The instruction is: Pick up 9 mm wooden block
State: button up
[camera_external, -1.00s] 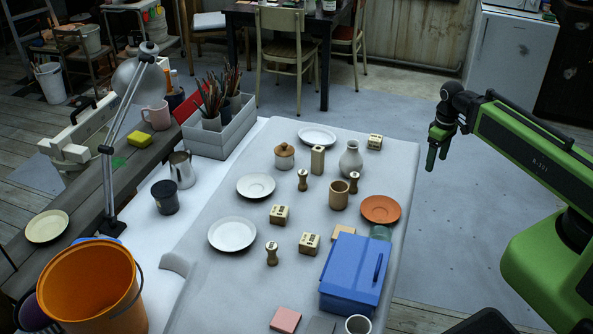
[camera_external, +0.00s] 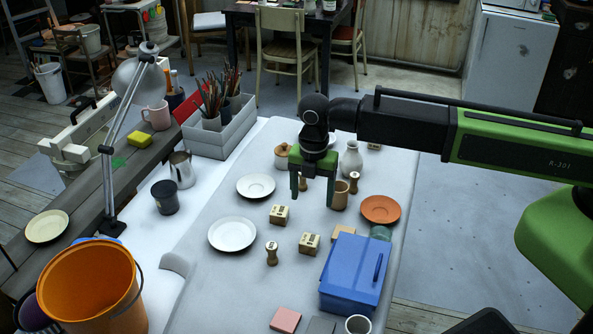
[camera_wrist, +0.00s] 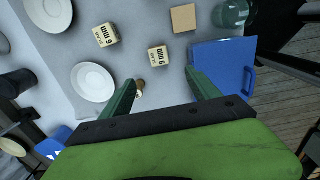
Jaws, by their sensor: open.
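Two small wooden blocks with dark printed labels show on the grey table. The left wooden block (camera_external: 279,214) also shows in the wrist view (camera_wrist: 106,35), and the right wooden block (camera_external: 310,243) does too (camera_wrist: 158,57). Each label seems to hold "mm" and a digit, but I cannot tell for sure which reads 9. My gripper (camera_external: 312,201) is open and empty, pointing down over the table, above and apart from the things. In the wrist view its fingers (camera_wrist: 160,80) stand on the near side of the right block. A third block at the back is mostly hidden by my arm.
A wooden stamp (camera_external: 272,252) stands left of the right block. A white plate (camera_external: 232,233) lies further left. A flat tan block (camera_external: 343,232), blue box (camera_external: 352,275), terracotta plate (camera_external: 380,209) and wooden cup (camera_external: 340,196) are to the right. Bare table lies in front of the stamp.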

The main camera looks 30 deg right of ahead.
jog(key=b, duration=1.2)
send_near(310, 239)
notch_tip(310, 239, down, 5)
jog(key=shift+d+f, duration=0.1)
jog(key=shift+d, duration=0.05)
notch_tip(310, 239, down, 6)
jog(key=b, duration=0.6)
jog(key=shift+r, duration=0.35)
jog(key=shift+c, duration=0.4)
jog(key=c, duration=1.4)
jog(key=shift+o, duration=0.2)
jog(key=shift+r+p, duration=0.15)
jog(key=shift+p, duration=0.25)
